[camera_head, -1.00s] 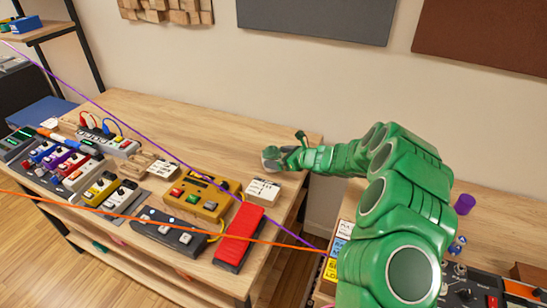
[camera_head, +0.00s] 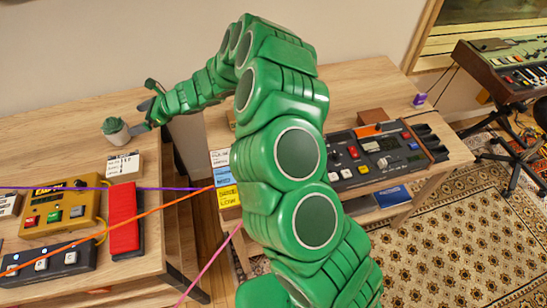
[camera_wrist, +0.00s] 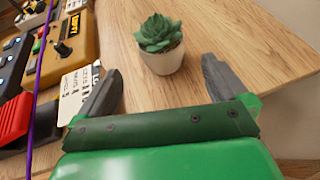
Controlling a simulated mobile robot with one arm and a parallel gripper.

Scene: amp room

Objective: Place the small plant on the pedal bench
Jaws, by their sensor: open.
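The small plant (camera_head: 115,128) is a green succulent in a pale pot, standing upright on the wooden bench (camera_head: 60,135) that carries the pedals, near its right end. It also shows in the wrist view (camera_wrist: 160,45), ahead of and between my fingertips. My gripper (camera_head: 143,115) is just right of the plant in the head view. In the wrist view, my gripper (camera_wrist: 160,78) has its two grey fingers wide apart, with nothing between them; the pot lies just beyond the tips.
A white card (camera_head: 123,164), a red pedal (camera_head: 124,220) and a yellow pedal box (camera_head: 60,208) are near the plant. Purple and orange cables (camera_head: 140,226) cross the head view. A gap separates the bench from another table (camera_head: 440,137) at right.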

